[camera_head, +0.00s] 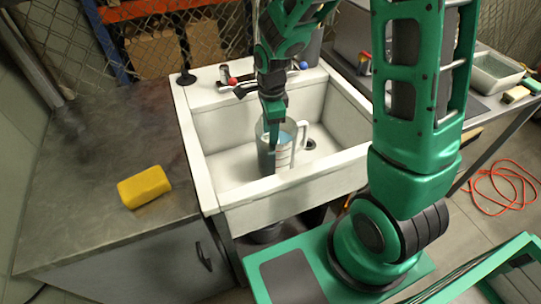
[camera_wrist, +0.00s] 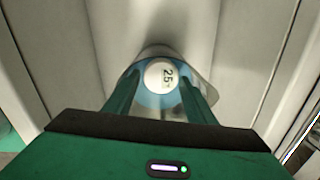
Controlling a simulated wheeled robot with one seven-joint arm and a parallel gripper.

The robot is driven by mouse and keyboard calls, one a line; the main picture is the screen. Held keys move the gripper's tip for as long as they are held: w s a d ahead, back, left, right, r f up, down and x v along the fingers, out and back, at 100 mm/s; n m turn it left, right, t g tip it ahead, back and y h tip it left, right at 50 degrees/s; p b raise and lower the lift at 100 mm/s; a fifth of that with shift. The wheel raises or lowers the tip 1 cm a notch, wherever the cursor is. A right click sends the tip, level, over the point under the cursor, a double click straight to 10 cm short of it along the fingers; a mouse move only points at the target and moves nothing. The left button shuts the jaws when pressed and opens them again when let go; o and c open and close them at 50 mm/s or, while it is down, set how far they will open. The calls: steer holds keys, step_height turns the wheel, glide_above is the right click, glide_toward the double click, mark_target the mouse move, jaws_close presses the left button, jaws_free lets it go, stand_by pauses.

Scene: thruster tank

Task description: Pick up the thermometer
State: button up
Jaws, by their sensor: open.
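A clear measuring jug (camera_head: 283,158) with a handle on its right stands in the white sink and holds bluish liquid. In the wrist view, a round white face marked 25, which looks like the top of the thermometer (camera_wrist: 161,74), sits within the jug's blue liquid (camera_wrist: 147,98). My gripper (camera_head: 272,145) points down over and partly into the jug. In the wrist view, my gripper (camera_wrist: 162,80) is open, with one finger on each side of the white face. I cannot tell whether the fingers touch it. The thermometer is hidden in the head view.
The white sink (camera_head: 189,120) has high walls close around my gripper. A tap with a red knob (camera_head: 232,81) stands at its back rim. A yellow sponge (camera_head: 144,187) lies on the dark counter (camera_head: 95,135) at left, which is otherwise largely clear.

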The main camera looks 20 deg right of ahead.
steer(key=shift+s+d+f, duration=0.2)
steer(key=shift+s+f, duration=0.35)
steer(key=shift+s, duration=0.2)
steer(key=shift+g, duration=0.4)
steer(key=w+f, duration=0.1)
steer(key=f, duration=0.1)
steer(key=w+f, duration=0.1)
steer(key=f, duration=0.1)
steer(key=w+f, duration=0.1)
steer(key=f, duration=0.2)
steer(key=shift+w+a+f, duration=0.1)
steer(key=shift+w, duration=0.3)
steer(key=shift+s+r, duration=0.35)
steer(key=shift+s, duration=0.25)
steer(key=shift+s+r, duration=0.35)
steer(key=shift+s, duration=0.2)
steer(key=shift+w+f, duration=0.4)
steer(key=shift+w, duration=0.1)
steer(key=shift+c, duration=1.3)
steer(key=shift+s+r, duration=0.2)
steer(key=shift+s, duration=0.1)
steer(key=c, duration=0.5)
steer(key=shift+c, duration=1.2)
